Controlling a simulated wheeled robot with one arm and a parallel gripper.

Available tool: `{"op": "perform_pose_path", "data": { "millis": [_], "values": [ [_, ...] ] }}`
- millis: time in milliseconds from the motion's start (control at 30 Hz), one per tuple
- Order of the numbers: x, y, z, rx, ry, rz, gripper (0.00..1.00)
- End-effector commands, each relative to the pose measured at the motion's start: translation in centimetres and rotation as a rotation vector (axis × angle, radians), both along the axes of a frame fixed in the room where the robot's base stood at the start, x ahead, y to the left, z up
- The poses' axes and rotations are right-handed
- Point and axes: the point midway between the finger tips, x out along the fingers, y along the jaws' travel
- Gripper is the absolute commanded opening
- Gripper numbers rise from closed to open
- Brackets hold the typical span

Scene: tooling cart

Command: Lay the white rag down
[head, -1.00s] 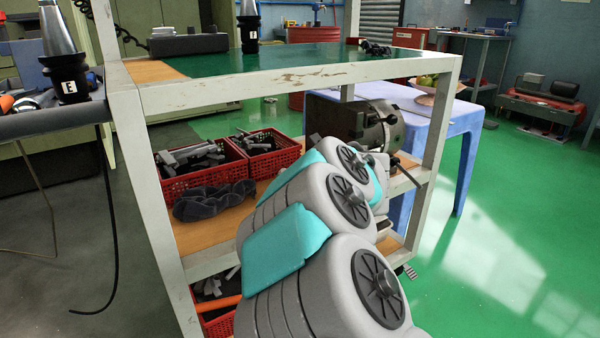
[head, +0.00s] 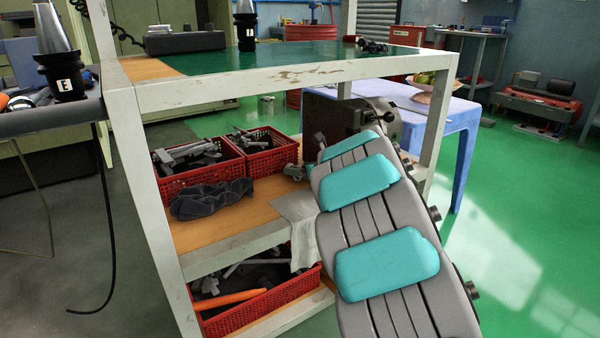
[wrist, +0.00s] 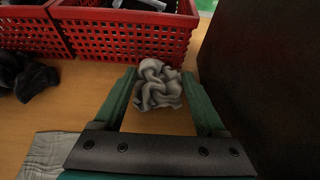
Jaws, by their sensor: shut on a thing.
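The white rag (wrist: 158,85) is a crumpled, greyish-white bundle in the wrist view. My gripper (wrist: 160,98) is shut on it, with the rag between the tips of its green fingers. The rag is low over the wooden middle shelf (wrist: 90,100), just in front of a red crate; I cannot tell whether it touches the wood. In the head view my arm hides most of the gripper, and a small greyish lump (head: 293,172) beside the crate may be the rag.
Red crates of metal parts (head: 205,180) stand behind. A dark rag (head: 212,198) lies left. A flat grey cloth (head: 297,205) hangs over the shelf's front edge. A dark block (wrist: 260,80) stands close on the right. Bare wood shows between the rags.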

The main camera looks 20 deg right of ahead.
Motion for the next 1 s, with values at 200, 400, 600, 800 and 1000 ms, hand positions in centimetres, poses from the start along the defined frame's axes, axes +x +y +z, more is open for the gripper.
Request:
{"op": "perform_pose_path", "data": {
  "millis": [200,400,600,800,1000],
  "values": [
    [0.0,0.06,-0.55,-0.001,-0.002,0.001,0.1],
    [0.0,0.03,-0.81,-0.002,-0.002,0.001,0.1],
    [0.0,0.05,-0.77,-0.001,-0.002,0.001,0.9],
    [0.0,0.05,-0.77,-0.001,-0.002,0.001,1.0],
    [0.01,0.07,-0.42,-0.001,-0.002,0.001,1.0]
  ]
}}
